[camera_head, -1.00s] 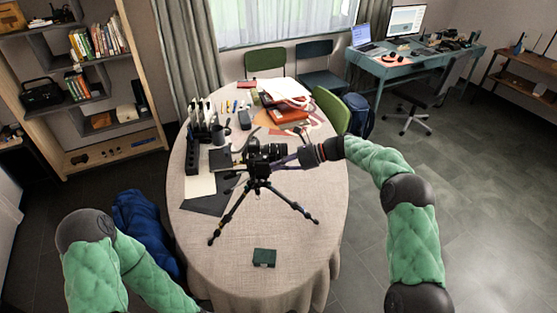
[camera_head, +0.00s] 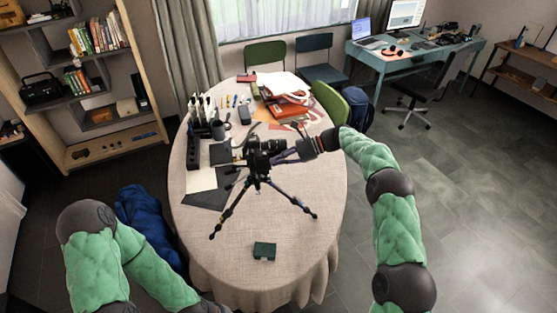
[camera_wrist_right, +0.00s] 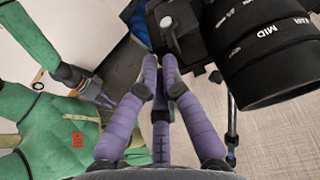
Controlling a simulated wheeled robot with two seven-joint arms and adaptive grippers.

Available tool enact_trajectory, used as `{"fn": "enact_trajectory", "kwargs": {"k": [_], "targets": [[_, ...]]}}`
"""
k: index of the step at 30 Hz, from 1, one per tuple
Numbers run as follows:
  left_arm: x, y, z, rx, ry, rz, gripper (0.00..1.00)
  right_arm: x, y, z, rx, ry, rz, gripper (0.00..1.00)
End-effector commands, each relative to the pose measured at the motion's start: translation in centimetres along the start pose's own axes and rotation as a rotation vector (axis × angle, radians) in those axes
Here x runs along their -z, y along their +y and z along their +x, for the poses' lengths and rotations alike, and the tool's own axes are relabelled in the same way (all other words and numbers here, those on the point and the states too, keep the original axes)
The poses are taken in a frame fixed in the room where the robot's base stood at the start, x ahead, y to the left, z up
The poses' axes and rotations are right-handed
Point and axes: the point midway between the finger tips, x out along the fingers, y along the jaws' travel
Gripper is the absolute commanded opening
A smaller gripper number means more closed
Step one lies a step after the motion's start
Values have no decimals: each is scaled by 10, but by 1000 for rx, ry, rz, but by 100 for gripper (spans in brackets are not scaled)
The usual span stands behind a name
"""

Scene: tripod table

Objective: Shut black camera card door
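The black camera (camera_head: 262,150) stands on a dark tripod (camera_head: 232,207) on the table. The wrist view shows its large lens (camera_wrist_right: 268,50) at the upper right. I cannot make out the card door or its position. My right gripper (camera_head: 283,157) reaches in from the right beside the camera. In the right wrist view its purple fingers (camera_wrist_right: 160,62) come together by the dark camera body, with nothing visible between them. My left arm is at the lower left of the head view, its hand cut off by the frame. The left gripper (camera_wrist_right: 108,100) shows small in the wrist view; its opening is unclear.
Pen holders and a black rack (camera_head: 192,150) stand behind left of the tripod. Red and white items (camera_head: 287,95) lie at the back. The front of the table is mostly clear.

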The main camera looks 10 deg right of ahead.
Motion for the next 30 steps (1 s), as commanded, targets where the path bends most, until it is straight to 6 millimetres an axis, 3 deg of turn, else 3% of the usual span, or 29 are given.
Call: {"fn": "enact_trajectory", "kwargs": {"k": [1, 2, 3, 17, 30], "targets": [[0, 0, 0, 0, 0, 0, 20, -1, -1, 0, 5, 0, -2, 18], [0, 0, 0, 0, 0, 0, 20, -1, -1, 0, 5, 0, -2, 27], [0, 0, 0, 0, 0, 0, 20, -1, -1, 0, 5, 0, -2, 27], [0, 0, 0, 0, 0, 0, 20, 0, -1, -7, 4, 0, -1, 27], [0, 0, 0, 0, 0, 0, 20, 0, -2, -85, 6, 0, -1, 27]]}}
